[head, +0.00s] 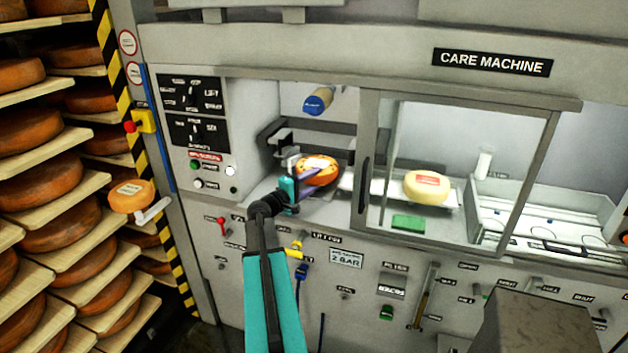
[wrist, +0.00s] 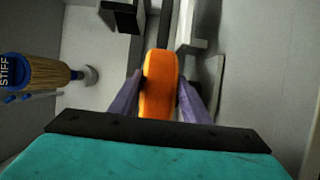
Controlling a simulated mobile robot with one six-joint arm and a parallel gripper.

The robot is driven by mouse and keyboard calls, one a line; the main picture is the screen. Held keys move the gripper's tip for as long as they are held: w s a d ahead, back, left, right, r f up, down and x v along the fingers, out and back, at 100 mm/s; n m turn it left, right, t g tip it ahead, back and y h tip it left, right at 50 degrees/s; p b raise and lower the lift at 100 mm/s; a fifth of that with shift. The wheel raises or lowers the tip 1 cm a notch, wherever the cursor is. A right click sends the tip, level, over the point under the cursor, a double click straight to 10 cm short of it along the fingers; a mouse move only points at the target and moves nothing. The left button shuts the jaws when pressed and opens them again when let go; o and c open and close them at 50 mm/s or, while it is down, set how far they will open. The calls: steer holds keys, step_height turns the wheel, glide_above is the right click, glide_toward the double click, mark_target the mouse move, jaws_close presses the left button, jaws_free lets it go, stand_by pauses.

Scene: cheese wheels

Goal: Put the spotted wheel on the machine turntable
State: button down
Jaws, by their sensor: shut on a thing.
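The spotted wheel (head: 319,170) is orange with dark spots and a pale patch on its face. It is inside the left bay of the care machine (head: 300,65). My gripper (head: 308,178) is shut on it, with its purple fingers along the wheel's sides. In the wrist view the orange wheel (wrist: 160,85) stands edge-on between the two fingers (wrist: 161,100). The turntable cannot be made out clearly in either view. I cannot tell whether the wheel touches anything beneath it.
A brush marked STIFF (wrist: 40,73) sticks out to the left; its blue end (head: 318,101) hangs above the wheel. A sliding glass door (head: 460,170) covers the middle bay, with a pale labelled wheel (head: 427,186) behind it. Shelves of wheels (head: 45,200) stand left.

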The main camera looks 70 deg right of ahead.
stand_by(0.3)
steer(key=c, duration=0.9)
jaws_free()
steer(key=shift+a, duration=0.1)
steer(key=shift+f, duration=0.15)
steer(key=b+v, duration=0.5)
steer(key=v, duration=0.8)
steer(key=shift+w+a, duration=0.2)
steer(key=shift+a, duration=0.15)
